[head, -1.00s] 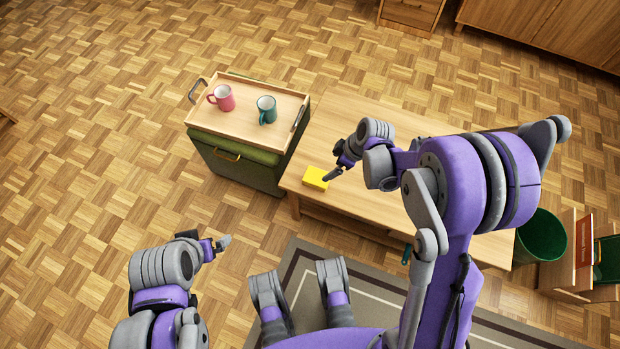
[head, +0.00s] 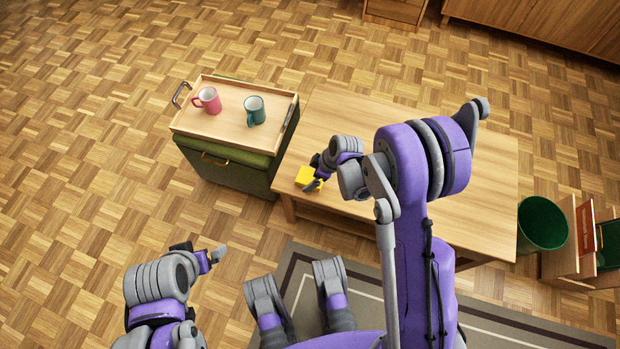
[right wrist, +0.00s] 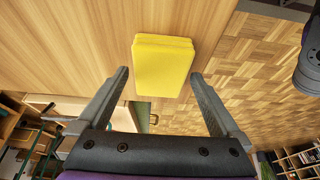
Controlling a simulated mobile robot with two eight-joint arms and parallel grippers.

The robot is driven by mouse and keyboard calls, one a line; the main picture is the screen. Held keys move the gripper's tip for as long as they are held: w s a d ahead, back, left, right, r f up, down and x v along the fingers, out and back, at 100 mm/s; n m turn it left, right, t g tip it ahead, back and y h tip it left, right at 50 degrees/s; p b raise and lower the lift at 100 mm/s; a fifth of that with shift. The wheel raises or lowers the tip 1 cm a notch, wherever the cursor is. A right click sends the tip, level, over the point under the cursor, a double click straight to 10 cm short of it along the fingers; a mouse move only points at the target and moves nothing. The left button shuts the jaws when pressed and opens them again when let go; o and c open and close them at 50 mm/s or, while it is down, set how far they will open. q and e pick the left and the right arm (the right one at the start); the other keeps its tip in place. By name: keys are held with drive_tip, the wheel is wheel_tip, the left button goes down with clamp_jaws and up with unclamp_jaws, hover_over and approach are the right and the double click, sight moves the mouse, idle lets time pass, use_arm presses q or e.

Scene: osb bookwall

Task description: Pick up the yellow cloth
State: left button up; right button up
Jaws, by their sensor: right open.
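The yellow cloth (head: 306,177) is a small folded block on the wooden table (head: 460,205), near its left front corner. It also shows in the right wrist view (right wrist: 163,66), just beyond my fingertips. My right gripper (head: 315,174) is at the cloth and partly covers it in the head view. In the right wrist view its two fingers (right wrist: 159,73) are spread apart, with nothing held between them. My left gripper (head: 220,254) is low at the left, over the floor and away from the table; its jaws are too small to judge.
A wooden tray (head: 190,120) with a pink mug (head: 208,100) and a teal mug (head: 254,110) rests on a green ottoman (head: 230,176) left of the table. A green bin (head: 541,225) stands at the right. The table's right part is clear.

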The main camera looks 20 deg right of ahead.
sight(312, 177)
drive_tip(key=shift+f, duration=0.4)
idle(0.4)
drive_tip(key=c, duration=1.3)
drive_tip(key=shift+r, duration=0.35)
drive_tip(key=shift+c, duration=0.2)
wheel_tip(312, 177, up, 10)
drive_tip(key=p, duration=0.3)
drive_tip(key=shift+f, duration=0.1)
